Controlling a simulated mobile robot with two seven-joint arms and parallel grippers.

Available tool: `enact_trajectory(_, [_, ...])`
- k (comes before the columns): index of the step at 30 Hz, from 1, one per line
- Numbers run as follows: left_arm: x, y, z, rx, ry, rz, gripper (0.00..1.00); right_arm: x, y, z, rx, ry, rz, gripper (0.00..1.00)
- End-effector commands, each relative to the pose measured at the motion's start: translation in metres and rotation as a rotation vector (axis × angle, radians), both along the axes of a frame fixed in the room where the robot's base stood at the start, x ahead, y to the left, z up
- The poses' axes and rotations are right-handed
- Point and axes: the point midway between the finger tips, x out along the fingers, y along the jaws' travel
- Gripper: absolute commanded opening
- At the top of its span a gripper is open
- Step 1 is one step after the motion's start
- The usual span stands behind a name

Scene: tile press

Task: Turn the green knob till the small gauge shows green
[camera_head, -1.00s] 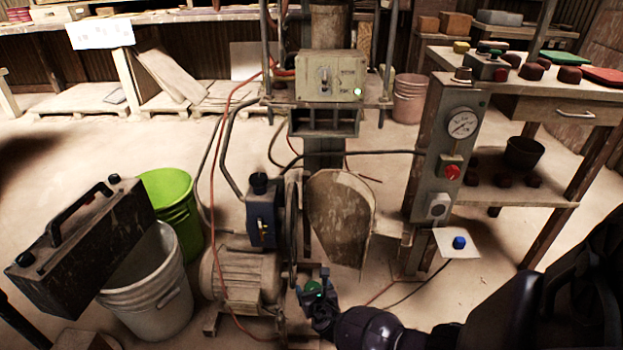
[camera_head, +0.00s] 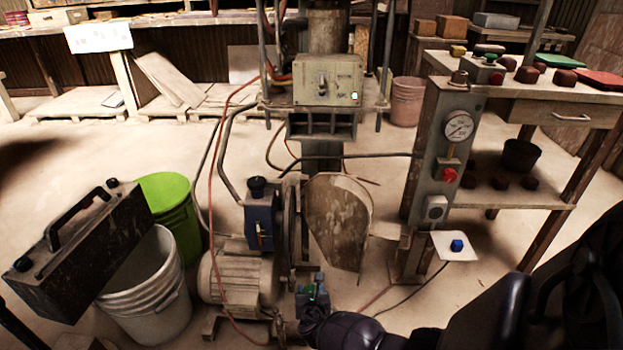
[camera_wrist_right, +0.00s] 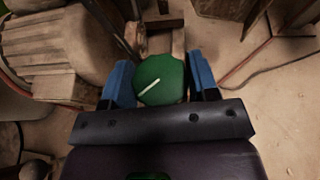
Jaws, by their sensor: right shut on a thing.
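The green knob (camera_wrist_right: 160,78) has a white pointer line slanting from lower left to upper right in the right wrist view. My right gripper (camera_wrist_right: 161,84) has its blue fingers on either side of the knob and is shut on it. In the head view the right gripper (camera_head: 313,293) is low in the middle, by the motor, and mostly hides the knob. A round white gauge (camera_head: 458,127) with a dark needle is on the grey post. I cannot tell whether it is the small gauge, and I see no green on its face. My left gripper is not in view.
The motor (camera_head: 238,278) and a curved guard (camera_head: 338,222) stand close by my right gripper. A white bucket (camera_head: 150,290), a green bucket (camera_head: 172,210) and a black case (camera_head: 85,240) are at the left. A red button (camera_head: 448,175) is on the post.

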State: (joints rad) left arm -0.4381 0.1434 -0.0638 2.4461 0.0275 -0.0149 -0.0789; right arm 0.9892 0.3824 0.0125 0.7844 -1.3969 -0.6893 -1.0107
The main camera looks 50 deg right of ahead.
Motion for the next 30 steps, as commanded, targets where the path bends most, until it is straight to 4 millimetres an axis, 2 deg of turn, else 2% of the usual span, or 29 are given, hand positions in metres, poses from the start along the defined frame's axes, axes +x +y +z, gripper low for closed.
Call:
enact_trajectory(7, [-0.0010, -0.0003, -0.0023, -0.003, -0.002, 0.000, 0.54, 0.0003, 0.0008, -0.0006, 0.003, 0.000, -0.161, 0.31])
enact_trajectory(18, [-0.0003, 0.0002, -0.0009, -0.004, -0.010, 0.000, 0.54, -0.0002, 0.0004, -0.0003, 0.002, 0.001, -0.181, 0.31])
enact_trajectory(19, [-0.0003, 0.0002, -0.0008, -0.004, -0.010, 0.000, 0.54, -0.0002, 0.0004, -0.0003, 0.002, 0.001, -0.181, 0.57])
enact_trajectory(23, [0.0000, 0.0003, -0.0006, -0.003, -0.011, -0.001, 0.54, -0.0002, 0.0004, -0.0003, 0.001, 0.001, -0.181, 0.77])
enact_trajectory(24, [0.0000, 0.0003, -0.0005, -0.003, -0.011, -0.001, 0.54, -0.0002, 0.0004, -0.0003, 0.001, 0.001, -0.181, 0.80])
enact_trajectory(30, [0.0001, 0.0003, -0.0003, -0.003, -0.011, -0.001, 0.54, -0.0002, 0.0003, -0.0002, 0.001, 0.000, -0.180, 0.80])
